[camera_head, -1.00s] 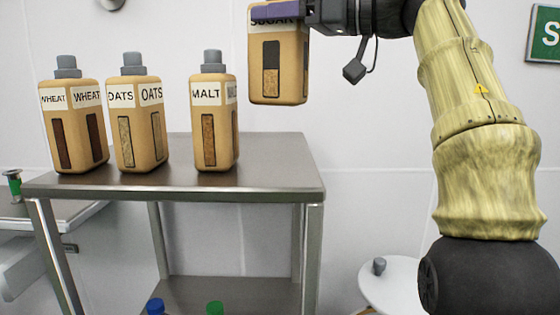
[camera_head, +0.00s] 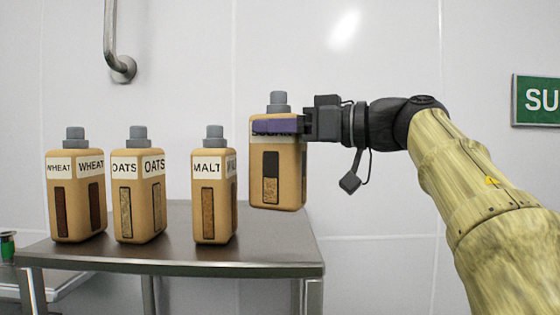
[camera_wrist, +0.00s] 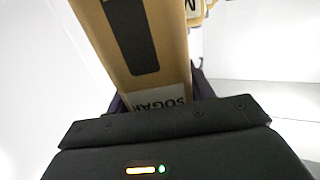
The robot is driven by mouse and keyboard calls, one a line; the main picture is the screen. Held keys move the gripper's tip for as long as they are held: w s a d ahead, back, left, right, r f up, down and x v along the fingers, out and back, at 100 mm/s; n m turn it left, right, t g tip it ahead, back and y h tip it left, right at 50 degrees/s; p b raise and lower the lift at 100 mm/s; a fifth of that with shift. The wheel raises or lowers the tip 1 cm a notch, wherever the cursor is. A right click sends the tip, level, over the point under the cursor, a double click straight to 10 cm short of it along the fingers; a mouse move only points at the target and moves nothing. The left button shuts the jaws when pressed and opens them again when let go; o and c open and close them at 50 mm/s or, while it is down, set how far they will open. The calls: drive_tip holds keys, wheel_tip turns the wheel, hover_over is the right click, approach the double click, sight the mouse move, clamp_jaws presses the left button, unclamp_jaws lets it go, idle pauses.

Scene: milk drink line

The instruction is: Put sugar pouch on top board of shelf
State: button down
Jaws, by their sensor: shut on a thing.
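The sugar pouch (camera_head: 277,175) is a tan, bottle-like container with a grey cap, a dark window and a label partly covered by a purple finger. My gripper (camera_head: 276,126) is shut on its upper part from the right and holds it upright. In the wrist view the sugar pouch (camera_wrist: 135,45) sits between the fingers. The top board of the shelf (camera_head: 180,256) is a grey metal surface. The pouch hangs at its right part, with its base higher in the picture than the other containers' bases; the exact gap to the board is hard to tell.
Wheat (camera_head: 76,190), oats (camera_head: 139,190) and malt (camera_head: 214,190) containers stand in a row on the board, left of the sugar pouch. Bare board lies to the right of malt. A green sign (camera_head: 537,100) and a wall pipe (camera_head: 118,50) are behind.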

sight(280, 160)
drive_tip(key=shift+a+f, duration=0.1)
drive_tip(key=shift+f, duration=0.45)
drive_tip(key=shift+f, duration=2)
drive_tip(key=c, duration=0.6)
unclamp_jaws()
drive_tip(key=shift+s, duration=0.1)
drive_tip(key=b+v, duration=0.4)
drive_tip(key=v, duration=0.8)
